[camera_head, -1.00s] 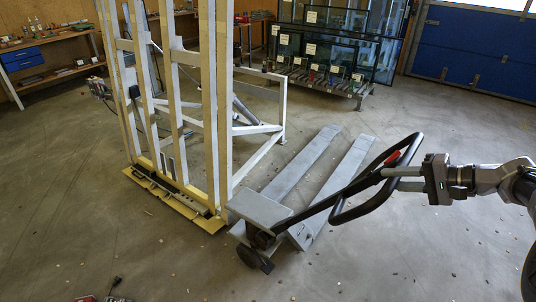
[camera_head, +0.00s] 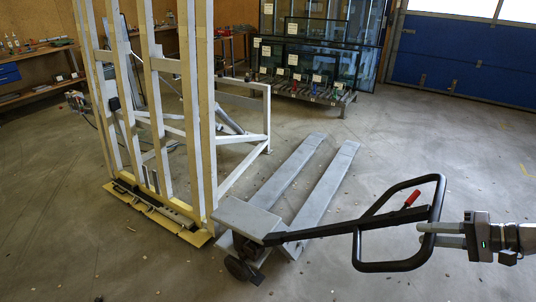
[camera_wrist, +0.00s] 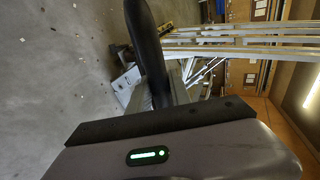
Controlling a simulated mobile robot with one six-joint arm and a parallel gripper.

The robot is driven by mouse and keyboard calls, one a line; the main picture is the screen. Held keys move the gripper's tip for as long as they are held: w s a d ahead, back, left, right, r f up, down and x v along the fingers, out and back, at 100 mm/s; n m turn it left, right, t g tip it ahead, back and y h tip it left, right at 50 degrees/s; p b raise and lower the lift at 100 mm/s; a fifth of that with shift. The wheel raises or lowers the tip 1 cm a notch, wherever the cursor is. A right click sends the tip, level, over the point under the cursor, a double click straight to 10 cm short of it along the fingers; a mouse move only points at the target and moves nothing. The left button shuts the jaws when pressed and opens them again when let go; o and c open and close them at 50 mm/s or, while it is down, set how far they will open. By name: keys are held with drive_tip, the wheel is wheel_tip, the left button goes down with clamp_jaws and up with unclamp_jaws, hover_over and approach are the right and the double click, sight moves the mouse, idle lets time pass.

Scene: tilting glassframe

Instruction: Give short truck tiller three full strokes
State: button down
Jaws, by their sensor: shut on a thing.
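The short pallet truck has two grey forks (camera_head: 318,190) lying on the floor and a small dark wheel (camera_head: 243,270) at its front. Its black tiller (camera_head: 335,231) reaches out low to the right and ends in a loop handle with a red lever (camera_head: 411,198). My gripper (camera_head: 432,235) is shut on the right side of the loop.
A tall white and yellow tilting frame (camera_head: 160,110) stands to the left of the truck. A rack of glass panes (camera_head: 325,60) stands at the back, with a blue door (camera_head: 470,60) at the right. The floor in front of the truck is clear.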

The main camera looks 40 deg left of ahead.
drive_tip(key=d+f+b, duration=0.3)
drive_tip(key=d+f, duration=0.4)
drive_tip(key=f, duration=0.2)
drive_tip(key=shift+d+f, duration=0.15)
drive_tip(key=shift+d, duration=0.25)
drive_tip(key=shift+w, duration=0.1)
drive_tip(key=d+f, duration=0.7)
drive_tip(key=f, duration=0.4)
drive_tip(key=a+r+p, duration=1.3)
drive_tip(key=a+r, duration=1.4)
drive_tip(key=r, duration=0.4)
drive_tip(key=shift+s+a, duration=0.2)
drive_tip(key=shift+s, duration=0.1)
drive_tip(key=shift+r, duration=0.1)
